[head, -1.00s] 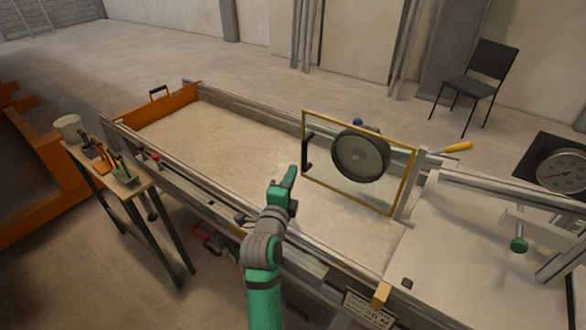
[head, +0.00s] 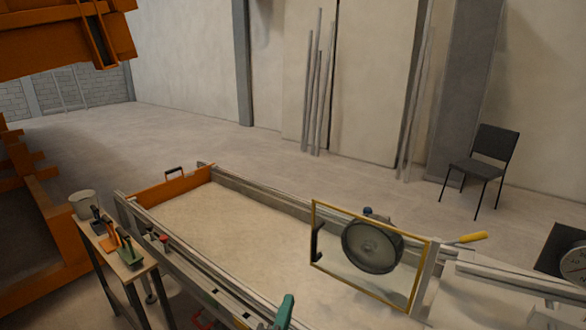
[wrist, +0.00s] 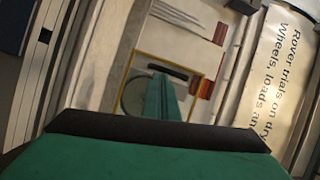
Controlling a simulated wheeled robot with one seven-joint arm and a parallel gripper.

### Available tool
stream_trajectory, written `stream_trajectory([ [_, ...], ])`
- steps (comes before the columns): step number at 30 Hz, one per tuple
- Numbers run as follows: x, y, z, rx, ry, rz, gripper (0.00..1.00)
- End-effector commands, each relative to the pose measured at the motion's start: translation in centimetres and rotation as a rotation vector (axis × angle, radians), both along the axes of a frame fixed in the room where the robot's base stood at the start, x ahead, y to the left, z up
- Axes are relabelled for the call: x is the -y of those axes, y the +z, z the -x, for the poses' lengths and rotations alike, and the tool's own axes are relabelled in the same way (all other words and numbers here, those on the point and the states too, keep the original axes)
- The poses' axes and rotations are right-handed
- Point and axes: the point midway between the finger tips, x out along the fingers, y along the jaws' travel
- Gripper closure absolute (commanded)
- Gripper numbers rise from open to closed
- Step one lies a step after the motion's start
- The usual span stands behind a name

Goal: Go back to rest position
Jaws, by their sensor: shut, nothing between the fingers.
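My gripper (head: 285,306) shows only as a green tip at the bottom edge of the head view, in front of the long sandbed (head: 215,222). The rest of my arm is cut off there. In the wrist view my gripper (wrist: 162,84) is green, with its fingers together and nothing between them. Behind the fingers, the wrist view shows the yellow-framed clear panel (wrist: 205,66) with its black handle (wrist: 167,71). The rest position itself is not marked in either view.
The yellow-framed panel (head: 313,225) stands across the bed, with a dark wheel (head: 371,246) behind it. A small tool table (head: 137,269) with a pale bucket (head: 83,204) stands at left. A black chair (head: 483,165) stands on open floor behind.

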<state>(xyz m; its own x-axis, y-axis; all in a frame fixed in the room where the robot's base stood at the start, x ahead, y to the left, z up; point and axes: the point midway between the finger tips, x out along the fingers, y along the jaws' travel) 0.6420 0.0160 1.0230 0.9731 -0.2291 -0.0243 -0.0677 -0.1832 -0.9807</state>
Motion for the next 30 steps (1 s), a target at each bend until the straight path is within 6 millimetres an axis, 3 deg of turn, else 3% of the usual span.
stream_trajectory([
  [1, 0.5, -1.9, 1.1, -0.029, 0.016, 0.062, 1.0],
  [6, 0.9, -6.5, 4.8, -0.097, 0.097, 0.279, 1.0],
  [15, 1.1, -13.1, 13.1, -0.185, 0.234, 0.608, 1.0],
  [22, 1.3, -16.3, 20.2, -0.228, 0.315, 0.822, 1.0],
  [30, 1.4, -17.8, 28.8, -0.264, 0.372, 1.038, 1.0],
])
